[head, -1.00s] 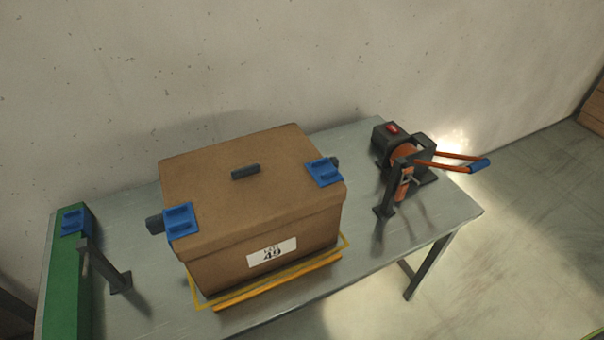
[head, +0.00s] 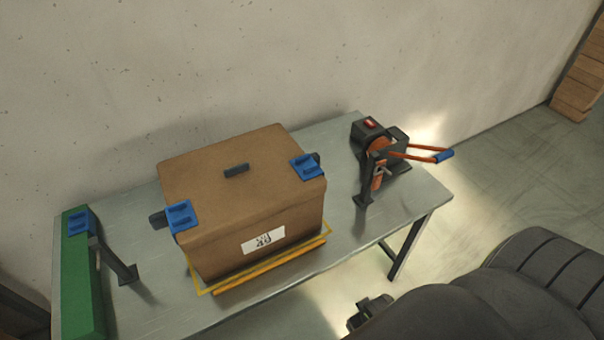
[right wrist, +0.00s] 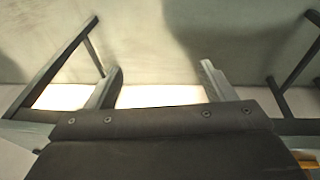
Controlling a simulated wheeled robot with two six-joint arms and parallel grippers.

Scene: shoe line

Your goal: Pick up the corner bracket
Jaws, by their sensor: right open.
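Three blue corner brackets show in the head view. One bracket (head: 181,217) sits on the front left top corner of a brown lidded box (head: 250,205), and another bracket (head: 306,167) sits on its right top corner. A third bracket (head: 79,222) lies on top of a green block (head: 80,290) at the table's left end. My right gripper (head: 370,312) is at the bottom of the head view, in front of the table and clear of every bracket. In the right wrist view its fingers (right wrist: 160,82) are wide apart with nothing between them. My left gripper is out of view.
The box stands inside a yellow outline on the grey table (head: 165,305), with an orange strip (head: 270,267) along its front. A dark post (head: 119,262) stands near the green block. A black and orange lever device (head: 382,160) stands at the table's right end. A wall rises behind.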

